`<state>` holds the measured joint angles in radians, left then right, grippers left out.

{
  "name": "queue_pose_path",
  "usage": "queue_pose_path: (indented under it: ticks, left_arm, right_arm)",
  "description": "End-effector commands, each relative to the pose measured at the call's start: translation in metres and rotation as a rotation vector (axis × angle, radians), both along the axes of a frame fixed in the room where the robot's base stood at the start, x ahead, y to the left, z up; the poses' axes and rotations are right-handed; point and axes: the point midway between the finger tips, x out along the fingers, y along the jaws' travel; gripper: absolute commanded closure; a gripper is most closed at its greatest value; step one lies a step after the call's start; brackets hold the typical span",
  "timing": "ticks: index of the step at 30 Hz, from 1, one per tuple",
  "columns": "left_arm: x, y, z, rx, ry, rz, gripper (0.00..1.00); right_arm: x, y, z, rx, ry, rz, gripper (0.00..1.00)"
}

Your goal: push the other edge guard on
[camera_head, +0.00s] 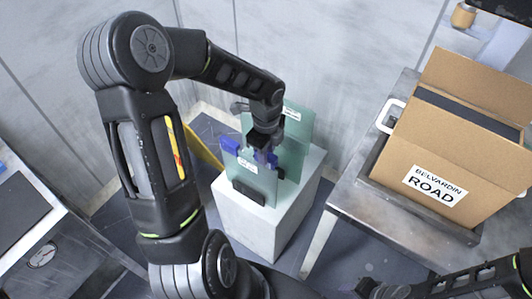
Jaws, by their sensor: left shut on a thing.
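Two pale green glass plates stand upright on a white block (240,222). The front plate (262,186) has a white label and sits in a dark holder (248,193); the rear plate (298,128) rises behind it. One blue edge guard (230,145) is at the front plate's upper left corner. My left gripper (263,154) comes down from above at the front plate's top edge. It is shut on another blue edge guard (272,158), mostly hidden by the fingers; I cannot tell whether it is seated. My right gripper (372,288) is low at the bottom edge, its jaws unclear.
An open cardboard box (435,190) labelled BELVARDIN ROAD stands in a tray on a metal table (350,205) at the right. A grey wall is behind the block. A bench (30,215) is at the left.

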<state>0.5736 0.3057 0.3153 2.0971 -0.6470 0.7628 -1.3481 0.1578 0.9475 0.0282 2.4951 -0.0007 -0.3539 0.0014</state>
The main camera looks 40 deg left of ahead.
Motion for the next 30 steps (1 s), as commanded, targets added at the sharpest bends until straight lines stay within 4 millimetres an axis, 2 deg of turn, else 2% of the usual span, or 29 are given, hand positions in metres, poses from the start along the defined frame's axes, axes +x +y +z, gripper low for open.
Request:
queue_pose_path:
  ticks: [30]
  left_arm:
    - [0.0000, -0.0001, -0.0081, 0.000, 0.000, 0.000, 1.00]
  right_arm:
    - [0.0000, 0.0000, -0.0047, 0.000, 0.000, 0.000, 0.64]
